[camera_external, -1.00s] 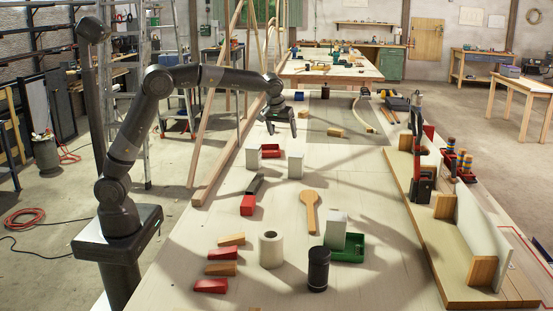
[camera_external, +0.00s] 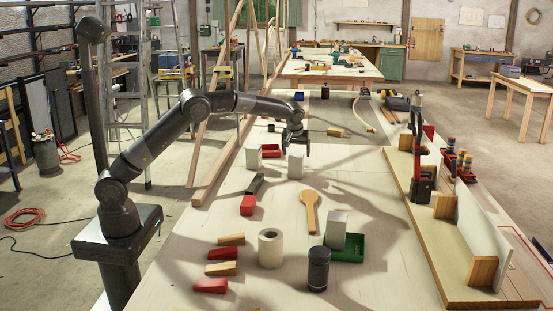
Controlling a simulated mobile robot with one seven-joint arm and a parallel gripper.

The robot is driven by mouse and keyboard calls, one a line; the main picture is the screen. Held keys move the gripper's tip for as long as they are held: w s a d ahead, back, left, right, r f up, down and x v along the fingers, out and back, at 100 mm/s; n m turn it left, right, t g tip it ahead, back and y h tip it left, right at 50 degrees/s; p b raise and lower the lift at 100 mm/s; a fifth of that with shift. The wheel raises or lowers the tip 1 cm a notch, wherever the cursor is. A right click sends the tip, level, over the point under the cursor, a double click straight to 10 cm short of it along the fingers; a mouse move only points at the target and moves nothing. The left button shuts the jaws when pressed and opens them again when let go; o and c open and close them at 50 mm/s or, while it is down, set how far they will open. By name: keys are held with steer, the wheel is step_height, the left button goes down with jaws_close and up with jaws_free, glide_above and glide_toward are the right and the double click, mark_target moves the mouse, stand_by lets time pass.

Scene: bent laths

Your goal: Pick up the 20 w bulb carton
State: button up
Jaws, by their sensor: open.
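Three plain pale box-shaped cartons stand upright on the long workbench, and I cannot read a label on any of them. One carton (camera_external: 295,167) is right below my gripper, another carton (camera_external: 252,158) stands to its left beside a red tray, and a third carton (camera_external: 336,231) stands nearer the camera by a green tray. Which is the 20 w bulb carton I cannot tell. My gripper (camera_external: 296,151) points down, open and empty, its fingertips around or just above the top of the middle carton; contact cannot be made out.
The red tray (camera_external: 270,151) is close left of my gripper. A dark tool (camera_external: 256,184), red and wooden wedges, a white roll (camera_external: 271,248), a black canister (camera_external: 318,269), a wooden paddle (camera_external: 310,210) and the green tray (camera_external: 352,248) lie nearer. Bench right of the middle carton is clear.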

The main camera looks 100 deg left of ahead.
mark_target(296, 154)
steer(key=x, duration=0.5)
steer(key=shift+s+f, duration=0.1)
steer(key=shift+c, duration=0.4)
steer(key=c, duration=1)
